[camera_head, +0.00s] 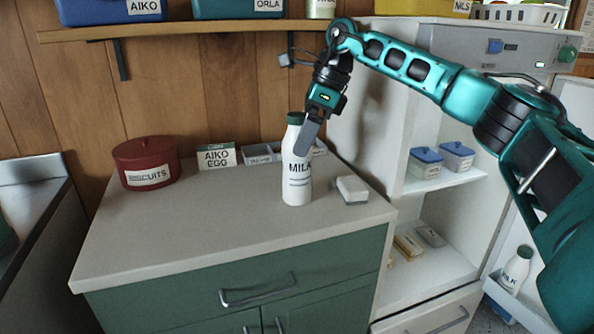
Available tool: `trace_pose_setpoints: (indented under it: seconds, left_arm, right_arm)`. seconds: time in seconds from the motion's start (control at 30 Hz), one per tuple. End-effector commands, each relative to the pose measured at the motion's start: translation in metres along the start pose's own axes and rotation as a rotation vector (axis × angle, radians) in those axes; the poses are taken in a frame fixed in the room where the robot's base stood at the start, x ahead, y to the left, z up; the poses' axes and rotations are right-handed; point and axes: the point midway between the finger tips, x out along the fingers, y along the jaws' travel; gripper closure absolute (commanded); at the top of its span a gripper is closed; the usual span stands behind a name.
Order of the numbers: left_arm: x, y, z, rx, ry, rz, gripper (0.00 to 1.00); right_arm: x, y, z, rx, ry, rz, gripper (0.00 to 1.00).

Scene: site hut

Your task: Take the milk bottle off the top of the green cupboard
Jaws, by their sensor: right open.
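The milk bottle (297,185) is white with a dark green cap and a "MILK" label. It stands upright on the pale top of the green cupboard (230,238). My right gripper (307,142) is open and points down at the bottle's upper part. One finger shows, overlapping the bottle's right shoulder; the other finger is hidden, and I cannot tell whether they touch the bottle. My left gripper is not in view.
A red biscuit tin (146,170), an "AIKO EGG" card (216,156) and a grey divided tray (262,153) stand behind. A small pale block (352,189) sits right of the bottle. An open fridge (440,200) holds lidded boxes; another milk bottle (516,270) is in its door. The front worktop is clear.

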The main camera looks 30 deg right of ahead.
Motion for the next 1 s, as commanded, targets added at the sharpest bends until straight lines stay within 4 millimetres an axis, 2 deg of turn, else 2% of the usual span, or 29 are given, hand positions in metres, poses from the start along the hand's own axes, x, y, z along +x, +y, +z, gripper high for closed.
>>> trace_pose_setpoints:
  seconds: [0.1,0.4,1.0]
  left_arm:
    - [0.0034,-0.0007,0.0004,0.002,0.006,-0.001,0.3]
    - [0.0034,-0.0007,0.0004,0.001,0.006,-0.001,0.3]
    - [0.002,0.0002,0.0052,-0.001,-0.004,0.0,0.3]
  right_arm:
    - [0.014,0.0,-0.0011,0.001,0.001,0.001,0.09]
    - [0.0161,0.0,-0.0006,0.001,0.0,0.0,0.11]
    - [0.0156,-0.0001,-0.0006,0.001,0.0,-0.001,0.69]
